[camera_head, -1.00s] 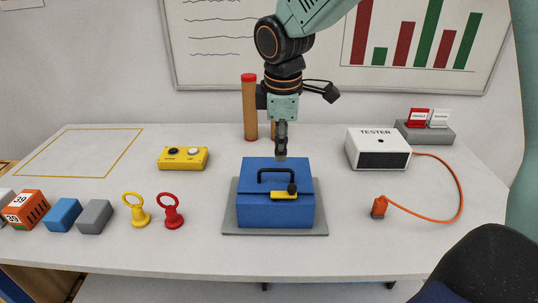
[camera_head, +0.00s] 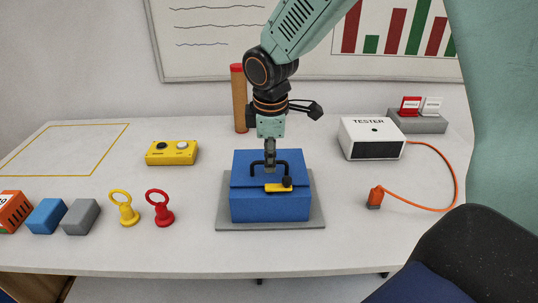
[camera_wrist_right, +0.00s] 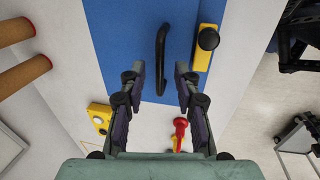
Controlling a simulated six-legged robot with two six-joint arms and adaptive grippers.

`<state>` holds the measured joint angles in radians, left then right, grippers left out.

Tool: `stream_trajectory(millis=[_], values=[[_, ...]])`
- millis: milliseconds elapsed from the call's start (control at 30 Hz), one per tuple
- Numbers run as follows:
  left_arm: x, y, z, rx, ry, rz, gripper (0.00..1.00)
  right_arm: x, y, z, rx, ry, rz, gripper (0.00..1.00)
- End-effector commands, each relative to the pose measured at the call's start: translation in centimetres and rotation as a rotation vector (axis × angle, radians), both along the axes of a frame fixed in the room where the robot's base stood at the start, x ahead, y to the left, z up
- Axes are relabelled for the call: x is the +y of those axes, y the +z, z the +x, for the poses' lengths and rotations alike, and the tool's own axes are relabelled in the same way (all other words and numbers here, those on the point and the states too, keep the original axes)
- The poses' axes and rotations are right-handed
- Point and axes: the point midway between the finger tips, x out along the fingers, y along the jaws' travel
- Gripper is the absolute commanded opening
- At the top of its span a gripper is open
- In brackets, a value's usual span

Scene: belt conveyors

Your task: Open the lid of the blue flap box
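The blue flap box (camera_head: 270,207) sits on a grey base plate (camera_head: 226,222) on the table, its lid down. A black arched handle (camera_head: 254,168) stands on the lid and a yellow latch with a black knob (camera_head: 278,187) is at the front. My right gripper (camera_head: 270,169) points straight down at the handle. In the right wrist view its fingers (camera_wrist_right: 160,72) are apart, one on each side of the line of the handle (camera_wrist_right: 160,50), which shows between and ahead of them. Contact cannot be told. My left gripper is not in view.
A yellow button box (camera_head: 172,153), yellow and red ring pieces (camera_head: 158,210) and small blocks (camera_head: 47,216) lie to the left. A white tester (camera_head: 372,140) with an orange cable is to the right. A brown post (camera_head: 239,102) stands behind.

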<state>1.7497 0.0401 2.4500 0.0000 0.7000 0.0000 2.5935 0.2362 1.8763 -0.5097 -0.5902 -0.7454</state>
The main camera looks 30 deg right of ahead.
Motion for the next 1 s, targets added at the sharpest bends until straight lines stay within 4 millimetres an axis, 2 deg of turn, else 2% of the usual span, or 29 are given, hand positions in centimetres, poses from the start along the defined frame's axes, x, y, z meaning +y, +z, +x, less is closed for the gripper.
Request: stream_trajectory(millis=[233,600,1000], values=[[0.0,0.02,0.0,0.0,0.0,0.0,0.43,0.0,0.03,0.27,-0.001,0.0,-0.001,0.3],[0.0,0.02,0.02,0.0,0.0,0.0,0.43,-0.01,0.04,0.28,-0.001,0.001,-0.001,0.0],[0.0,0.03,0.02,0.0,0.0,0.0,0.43,-0.02,0.01,0.2,0.002,0.001,-0.001,0.0]])
